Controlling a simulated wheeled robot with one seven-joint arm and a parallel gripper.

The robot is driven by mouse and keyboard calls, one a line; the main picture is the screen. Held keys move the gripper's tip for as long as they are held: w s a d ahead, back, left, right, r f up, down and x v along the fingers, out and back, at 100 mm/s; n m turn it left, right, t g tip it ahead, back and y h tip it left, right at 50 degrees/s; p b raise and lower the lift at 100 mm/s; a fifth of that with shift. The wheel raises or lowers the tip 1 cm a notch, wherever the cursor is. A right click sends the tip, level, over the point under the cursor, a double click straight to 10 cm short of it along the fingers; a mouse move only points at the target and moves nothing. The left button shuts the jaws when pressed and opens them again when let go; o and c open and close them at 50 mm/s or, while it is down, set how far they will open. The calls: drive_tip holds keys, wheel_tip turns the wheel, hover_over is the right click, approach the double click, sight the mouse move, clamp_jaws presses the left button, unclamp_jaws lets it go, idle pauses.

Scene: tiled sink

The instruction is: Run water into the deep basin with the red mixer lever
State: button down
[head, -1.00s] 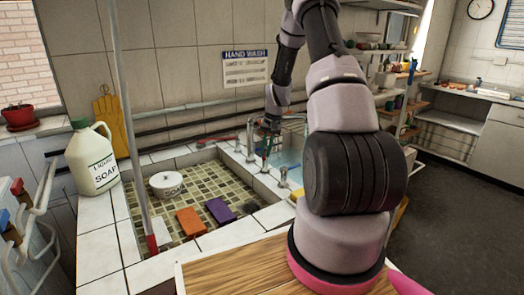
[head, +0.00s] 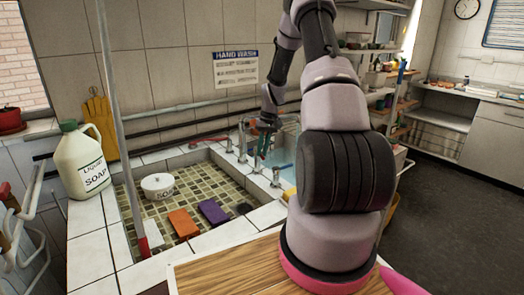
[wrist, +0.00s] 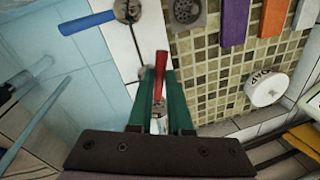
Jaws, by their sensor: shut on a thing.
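The red lever (wrist: 161,72) shows in the wrist view between the green fingers of my gripper (wrist: 160,78). The gripper is shut on it, and the lever's tip sticks out past the fingers. Its chrome base is mostly hidden by the gripper. In the head view my gripper (head: 263,150) points down by the chrome taps at the back of the sink. The deep basin (head: 283,158) has pale blue tiles and lies to the right of the divider, partly behind my arm. It also fills the left of the wrist view (wrist: 90,95). I cannot tell whether water runs.
A blue lever (wrist: 88,23) reaches over the deep basin. The shallow tiled basin (head: 186,187) holds a soap pot (head: 158,187), an orange block (head: 183,223) and a purple block (head: 213,212). A soap jug (head: 82,160) and a grey pole (head: 117,120) stand at left.

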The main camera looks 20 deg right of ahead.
drive_tip(key=c, duration=0.8)
unclamp_jaws()
drive_tip(key=shift+c, duration=0.2)
drive_tip(key=shift+r, duration=0.1)
wheel_tip(320, 180, up, 10)
drive_tip(key=d, duration=0.2)
drive_tip(key=shift+r, duration=0.2)
drive_tip(key=shift+s, duration=0.1)
